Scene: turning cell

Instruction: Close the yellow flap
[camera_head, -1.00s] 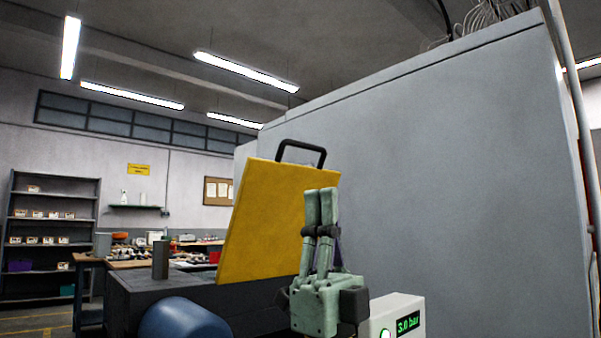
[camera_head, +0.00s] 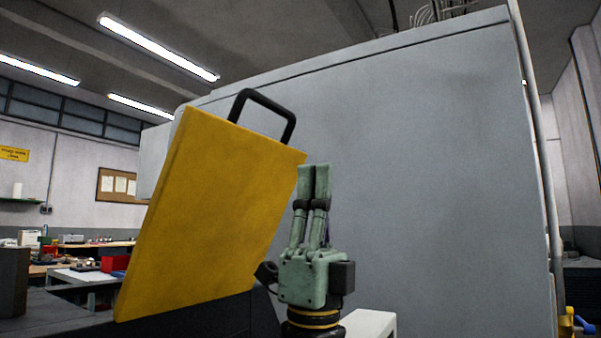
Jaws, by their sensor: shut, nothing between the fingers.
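The yellow flap (camera_head: 212,205) stands raised and tilted on a dark grey machine bed (camera_head: 200,322), in the left half of the head view. A black handle (camera_head: 266,104) sits on its top edge. My gripper (camera_head: 314,168) points upward just right of the flap, with its fingers together and nothing between them. It overlaps the flap's right edge slightly in the picture. I cannot tell whether they touch.
A large grey cabinet (camera_head: 420,170) fills the view behind my gripper. A pale box (camera_head: 370,324) stands low, right of my wrist. A workbench (camera_head: 45,267) with parts is at the far left.

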